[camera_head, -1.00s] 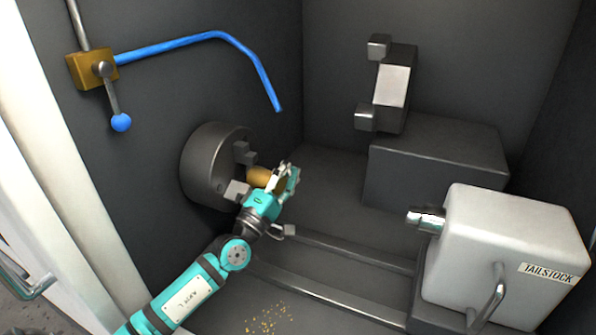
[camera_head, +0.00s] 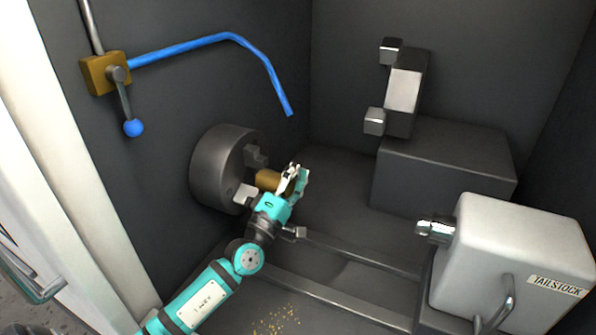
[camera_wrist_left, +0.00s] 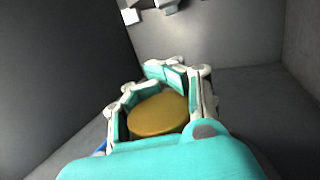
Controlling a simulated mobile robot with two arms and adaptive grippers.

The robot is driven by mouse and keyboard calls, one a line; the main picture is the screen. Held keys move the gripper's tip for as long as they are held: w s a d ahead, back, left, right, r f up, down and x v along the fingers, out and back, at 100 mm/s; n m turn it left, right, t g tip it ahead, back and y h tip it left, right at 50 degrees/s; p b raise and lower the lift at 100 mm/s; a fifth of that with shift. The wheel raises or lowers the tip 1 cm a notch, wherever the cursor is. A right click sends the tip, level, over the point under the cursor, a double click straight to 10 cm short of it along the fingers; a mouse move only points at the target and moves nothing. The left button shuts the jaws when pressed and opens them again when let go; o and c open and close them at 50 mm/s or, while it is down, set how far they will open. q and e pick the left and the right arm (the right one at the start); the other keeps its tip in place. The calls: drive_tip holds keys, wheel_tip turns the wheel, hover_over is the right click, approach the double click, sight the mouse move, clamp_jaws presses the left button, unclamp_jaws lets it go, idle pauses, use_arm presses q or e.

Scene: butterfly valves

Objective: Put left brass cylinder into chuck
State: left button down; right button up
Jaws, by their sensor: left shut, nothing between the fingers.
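A brass cylinder (camera_head: 268,180) lies roughly level in front of the dark round chuck (camera_head: 217,165) on the left wall, its far end among the chuck's jaws. How deep it sits is hidden. My left gripper (camera_head: 297,177) is at its outer end, on the side away from the chuck. The fingers are shut, with nothing gripped between them. In the left wrist view the cylinder's round brass face (camera_wrist_left: 158,114) shows close by the fingers (camera_wrist_left: 165,90); I cannot tell whether they touch. My right gripper is not in view.
The grey tailstock (camera_head: 520,265) with its metal nose stands at the right on rails (camera_head: 350,250). A dark block with a tool post (camera_head: 403,95) stands behind. A blue coolant pipe (camera_head: 200,42) hangs above the chuck. Brass chips lie on the floor.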

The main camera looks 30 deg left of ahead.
use_arm(q)
drive_tip(key=shift+s+d+r, duration=0.1)
drive_tip(key=shift+d+r, duration=0.1)
drive_tip(key=shift+d, duration=0.1)
drive_tip(key=s+d, duration=0.1)
drive_tip(key=s, duration=1.5)
idle(0.8)
drive_tip(key=shift+f, duration=0.1)
drive_tip(key=s+d+f+y, duration=0.2)
drive_tip(key=s+d+f, duration=0.3)
drive_tip(key=d+f, duration=0.4)
drive_tip(key=shift+s+f+n, duration=0.2)
drive_tip(key=shift+f+n, duration=0.1)
drive_tip(key=shift+n, duration=0.1)
